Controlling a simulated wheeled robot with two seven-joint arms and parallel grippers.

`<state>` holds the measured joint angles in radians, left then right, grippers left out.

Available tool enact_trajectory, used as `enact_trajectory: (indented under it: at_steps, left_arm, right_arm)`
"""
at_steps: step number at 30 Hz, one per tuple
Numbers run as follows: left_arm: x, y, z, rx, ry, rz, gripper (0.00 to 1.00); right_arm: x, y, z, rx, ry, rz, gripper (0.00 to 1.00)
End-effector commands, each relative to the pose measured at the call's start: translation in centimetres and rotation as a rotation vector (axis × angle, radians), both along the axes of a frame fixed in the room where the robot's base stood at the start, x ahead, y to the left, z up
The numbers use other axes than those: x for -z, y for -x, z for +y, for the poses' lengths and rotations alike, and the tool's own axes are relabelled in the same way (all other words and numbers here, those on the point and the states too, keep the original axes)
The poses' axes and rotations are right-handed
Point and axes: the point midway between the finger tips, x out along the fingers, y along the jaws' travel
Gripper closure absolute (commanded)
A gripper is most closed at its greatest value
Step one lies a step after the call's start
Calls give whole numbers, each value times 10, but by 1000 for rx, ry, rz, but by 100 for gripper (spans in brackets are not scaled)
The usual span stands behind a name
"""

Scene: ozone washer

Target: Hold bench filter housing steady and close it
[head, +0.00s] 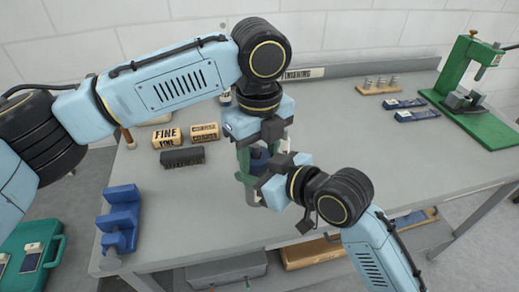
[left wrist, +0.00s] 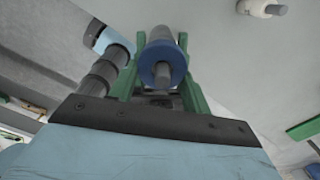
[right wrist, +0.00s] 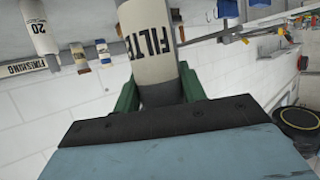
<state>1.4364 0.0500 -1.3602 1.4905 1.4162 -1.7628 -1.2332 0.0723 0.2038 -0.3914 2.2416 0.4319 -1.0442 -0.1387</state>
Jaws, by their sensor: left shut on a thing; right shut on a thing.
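The filter housing stands upright at the front edge of the bench, mostly hidden by my grippers in the head view. Its blue cap (head: 259,160) is at the top, and the cap with a grey stem (left wrist: 162,68) shows large in the left wrist view. My left gripper (head: 258,150) comes down from above, its green fingers on both sides of the cap. My right gripper (head: 256,180) reaches in from the front right and is shut around the pale body. The body (right wrist: 150,55), lettered "FILT", sits between its fingers in the right wrist view. The seam between cap and body is hidden.
Sanding blocks (head: 170,138) and a dark block (head: 182,157) lie to the left. A blue stepped holder (head: 121,215) is at the front left. A green press (head: 470,85) stands at the far right. The bench (head: 370,150) is clear right of the housing.

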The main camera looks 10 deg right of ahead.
Motion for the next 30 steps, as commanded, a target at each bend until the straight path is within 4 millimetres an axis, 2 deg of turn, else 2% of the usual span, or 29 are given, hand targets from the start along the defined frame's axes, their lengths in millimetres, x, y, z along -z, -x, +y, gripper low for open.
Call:
enact_trajectory:
  at_steps: [6,14,15,19,30]
  left_arm:
    - [-1,1,1,161,2,-1,77]
    - [-1,1,2,163,2,-1,77]
    - [-1,1,2,163,2,-1,47]
    - [-1,1,2,162,1,0,30]
    - [-6,0,1,162,1,-1,30]
  right_arm:
    - [-1,0,0,0,-1,-2,100]
    - [0,0,0,0,-1,-1,100]
    - [0,0,0,0,-1,-1,100]
    - [0,0,0,0,-1,-1,100]
    - [-1,0,0,0,-1,-2,100]
